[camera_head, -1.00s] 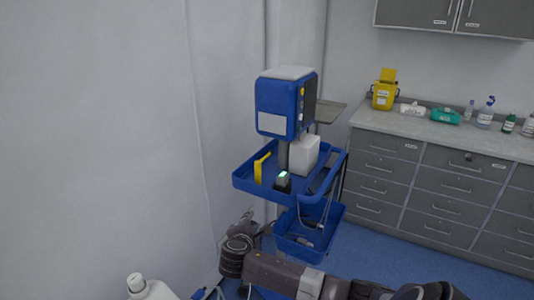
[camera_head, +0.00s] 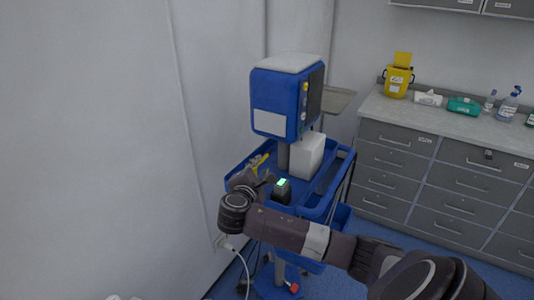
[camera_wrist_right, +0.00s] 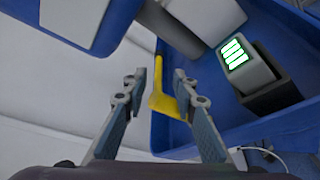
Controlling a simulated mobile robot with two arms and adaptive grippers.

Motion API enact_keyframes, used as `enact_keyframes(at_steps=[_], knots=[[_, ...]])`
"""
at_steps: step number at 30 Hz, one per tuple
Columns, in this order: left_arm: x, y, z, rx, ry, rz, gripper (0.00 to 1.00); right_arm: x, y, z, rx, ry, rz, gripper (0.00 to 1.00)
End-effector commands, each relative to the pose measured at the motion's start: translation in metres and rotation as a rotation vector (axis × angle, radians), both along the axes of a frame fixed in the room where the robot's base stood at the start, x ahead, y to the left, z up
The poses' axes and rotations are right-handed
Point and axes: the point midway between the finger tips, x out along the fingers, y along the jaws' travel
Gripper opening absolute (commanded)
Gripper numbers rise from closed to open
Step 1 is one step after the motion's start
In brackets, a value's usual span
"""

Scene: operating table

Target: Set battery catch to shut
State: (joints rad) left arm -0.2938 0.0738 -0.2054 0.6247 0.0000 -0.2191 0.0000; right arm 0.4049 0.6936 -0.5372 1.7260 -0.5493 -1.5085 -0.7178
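A yellow L-shaped lever (camera_head: 261,160), which may be the battery catch, stands at the left end of the blue tray (camera_head: 322,212) on the cart. In the right wrist view the lever (camera_wrist_right: 164,104) shows between the fingers of my right gripper (camera_wrist_right: 160,76). The fingers are apart; I cannot tell whether one touches the lever. In the head view the right gripper (camera_head: 258,178) is at the tray's left front edge, partly hiding the lever. A dark block with a lit green display (camera_head: 282,191), perhaps the battery, stands to the right. My left gripper is not in view.
A blue monitor unit (camera_head: 287,98) rises over the tray, close above the gripper. A white box (camera_head: 307,155) stands behind the dark block. A white cable (camera_head: 243,268) hangs by the wall. Grey drawers (camera_head: 442,185) stand at the right.

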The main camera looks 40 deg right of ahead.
Motion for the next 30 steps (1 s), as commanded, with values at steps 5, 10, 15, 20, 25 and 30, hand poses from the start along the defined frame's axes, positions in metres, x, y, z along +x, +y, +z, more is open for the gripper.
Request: enact_keyframes(at_steps=[5,10,15,20,25,30], knots=[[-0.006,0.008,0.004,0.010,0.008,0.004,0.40,0.008,-0.011,-0.001,-0.002,0.001,-0.001,0.26],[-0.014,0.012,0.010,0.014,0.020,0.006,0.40,0.022,-0.031,-0.006,-0.002,0.001,-0.001,0.26],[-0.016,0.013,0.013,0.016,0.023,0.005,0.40,0.034,-0.048,-0.012,-0.001,0.002,-0.001,0.26],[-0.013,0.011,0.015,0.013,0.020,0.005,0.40,0.040,-0.058,-0.016,0.001,0.001,-0.001,0.26],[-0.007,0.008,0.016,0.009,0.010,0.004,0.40,0.043,-0.061,-0.017,0.001,0.001,0.000,0.26],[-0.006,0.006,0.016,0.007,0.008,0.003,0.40,0.043,-0.062,-0.017,0.001,0.001,0.000,0.26]])
